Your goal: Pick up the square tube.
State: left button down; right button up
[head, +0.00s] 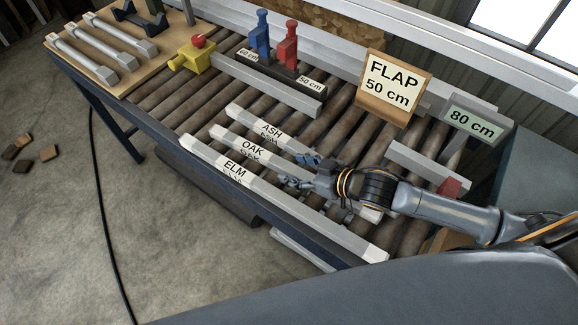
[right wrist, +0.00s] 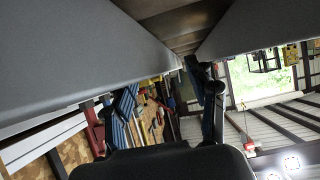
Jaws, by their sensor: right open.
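Three long pale grey square bars lie side by side across the rollers in the head view, marked ASH (head: 245,120), OAK (head: 235,138) and ELM (head: 215,163). Which one is the square tube I cannot tell. My right gripper (head: 298,171) is open, low over the OAK bar, with its blue-grey fingers apart and part of the bar hidden under the hand. In the right wrist view the open fingers (right wrist: 168,100) show below two large grey faces, with rollers in a gap between them. I cannot tell whether they touch a bar. My left gripper is not in view.
A FLAP 50 cm sign (head: 392,85) and an 80 cm sign (head: 473,124) stand at the back right. A yellow block (head: 194,57), blue (head: 262,38) and red (head: 288,45) clamps and a board of grey bars (head: 75,58) stand farther left.

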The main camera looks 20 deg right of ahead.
jog(key=shift+w+a+f, duration=0.3)
jog(key=shift+w, duration=0.05)
grip_shut()
jog(key=shift+r, duration=0.1)
jog(key=shift+r, duration=0.1)
